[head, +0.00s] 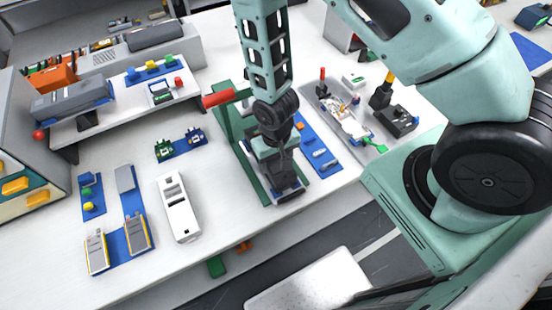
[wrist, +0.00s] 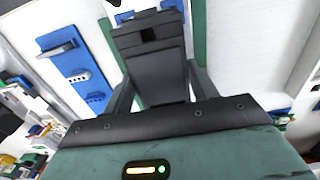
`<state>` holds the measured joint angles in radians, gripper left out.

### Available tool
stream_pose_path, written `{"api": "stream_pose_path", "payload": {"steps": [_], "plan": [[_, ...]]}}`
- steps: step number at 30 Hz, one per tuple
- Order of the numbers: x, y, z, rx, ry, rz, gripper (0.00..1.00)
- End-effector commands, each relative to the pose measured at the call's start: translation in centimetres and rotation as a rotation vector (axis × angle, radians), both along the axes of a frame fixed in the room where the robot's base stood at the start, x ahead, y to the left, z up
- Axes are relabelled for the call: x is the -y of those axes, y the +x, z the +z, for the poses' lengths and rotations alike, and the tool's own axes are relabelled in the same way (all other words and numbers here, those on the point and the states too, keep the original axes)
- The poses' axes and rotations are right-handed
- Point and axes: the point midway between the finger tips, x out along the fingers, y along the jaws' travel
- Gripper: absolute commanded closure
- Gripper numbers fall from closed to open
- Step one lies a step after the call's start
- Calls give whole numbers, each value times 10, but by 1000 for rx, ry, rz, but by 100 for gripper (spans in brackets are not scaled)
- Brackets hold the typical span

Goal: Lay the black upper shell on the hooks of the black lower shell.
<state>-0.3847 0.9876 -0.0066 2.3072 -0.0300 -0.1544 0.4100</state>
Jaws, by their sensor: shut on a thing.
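My gripper (head: 281,168) is over the green fixture in the head view, pointing down, and is shut on a black shell (head: 284,187). The shell is low, close above or touching what lies at the front of the fixture. A pale edge shows under its front end. The black lower shell and its hooks are mostly hidden, and I cannot tell the two shells apart there.
The green fixture (head: 227,128) has a red handle (head: 218,99). A blue mat (head: 318,148) with small parts lies to its right, then a grey tray (head: 376,150) with tools. A white housing (head: 177,208) lies to the left. The table's front edge is close.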

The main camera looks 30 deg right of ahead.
Motion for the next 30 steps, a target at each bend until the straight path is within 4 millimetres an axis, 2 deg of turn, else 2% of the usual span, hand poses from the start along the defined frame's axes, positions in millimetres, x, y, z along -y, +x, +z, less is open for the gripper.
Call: {"api": "stream_pose_path", "payload": {"steps": [9,10,12,13,23,30], "plan": [[0,0,-9,0,0,0,66],[0,0,-8,0,0,0,40],[0,0,-8,0,0,0,20],[0,0,-8,0,0,0,17],[0,0,-5,0,0,0,17],[0,1,19,3,1,-1,17]]}}
